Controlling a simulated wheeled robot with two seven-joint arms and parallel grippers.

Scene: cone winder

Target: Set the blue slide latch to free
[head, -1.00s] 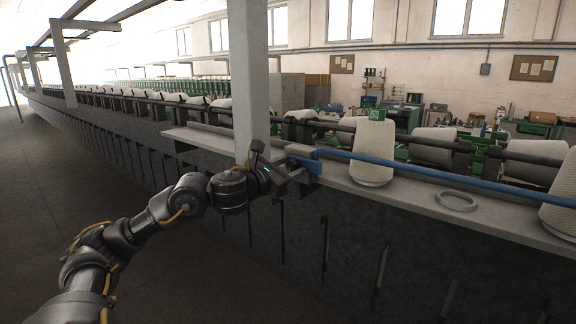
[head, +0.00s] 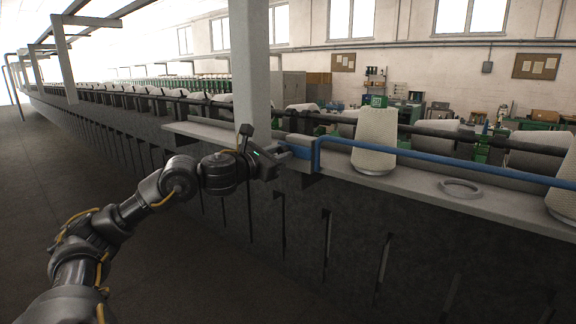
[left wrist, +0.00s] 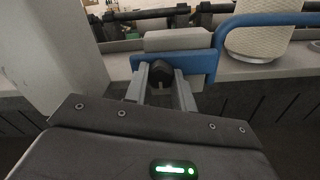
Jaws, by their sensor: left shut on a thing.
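The blue slide latch shows in the left wrist view as a blue plate (left wrist: 207,62) with a dark knob (left wrist: 161,72) on its front. In the head view the latch (head: 298,151) is a short blue piece at the left end of the blue rail. My left gripper (left wrist: 161,84) is shut on the knob, one grey finger on each side. In the head view the left gripper (head: 275,163) is at the ledge edge, just left of the rail's end, and partly hides the latch. My right gripper is not in view.
The blue rail (head: 440,165) runs right along the ledge (head: 415,182). A pale cone (head: 375,140) and a grey ring (head: 460,188) stand on the ledge. A pale column (head: 250,75) rises close behind my left gripper. A grey block (left wrist: 177,40) sits behind the plate.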

